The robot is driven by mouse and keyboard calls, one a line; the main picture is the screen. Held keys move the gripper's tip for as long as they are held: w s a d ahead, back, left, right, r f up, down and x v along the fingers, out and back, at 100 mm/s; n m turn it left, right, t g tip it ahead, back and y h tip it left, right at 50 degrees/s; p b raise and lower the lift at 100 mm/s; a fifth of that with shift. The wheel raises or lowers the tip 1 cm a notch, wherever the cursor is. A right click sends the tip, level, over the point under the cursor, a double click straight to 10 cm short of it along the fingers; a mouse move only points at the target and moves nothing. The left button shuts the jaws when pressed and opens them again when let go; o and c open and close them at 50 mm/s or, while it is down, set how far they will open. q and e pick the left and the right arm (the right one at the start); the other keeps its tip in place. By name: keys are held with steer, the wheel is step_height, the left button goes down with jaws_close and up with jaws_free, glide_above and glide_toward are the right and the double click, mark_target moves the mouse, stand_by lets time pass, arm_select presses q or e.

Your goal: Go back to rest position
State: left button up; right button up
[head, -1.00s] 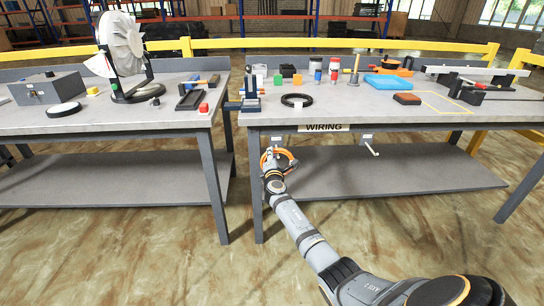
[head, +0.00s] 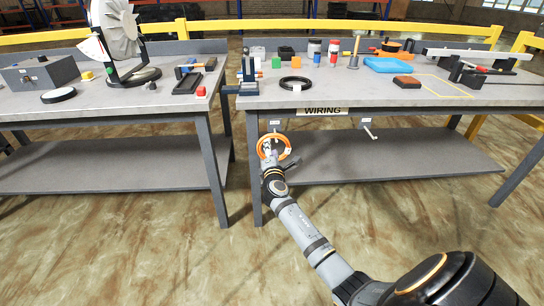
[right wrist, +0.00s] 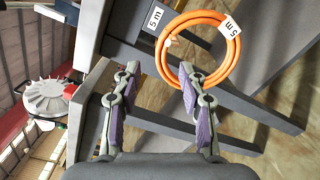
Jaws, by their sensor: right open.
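My right gripper (head: 268,152) is in front of the bench marked WIRING, just below its front edge. An orange cable coil (head: 287,143) is at the bench front, beyond the fingertips. In the right wrist view the coil (right wrist: 236,60) carries a white 5 m tag and lies close to the right-hand fingertip; I cannot tell whether they touch. My left gripper is out of view.
A second bench (head: 110,107) at left holds a fan wheel (head: 115,28) and a grey box (head: 40,73). The floor in front is clear.

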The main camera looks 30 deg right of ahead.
steer(key=v, duration=0.4)
steer(key=shift+s+a, duration=0.1)
steer(key=shift+s, duration=0.1)
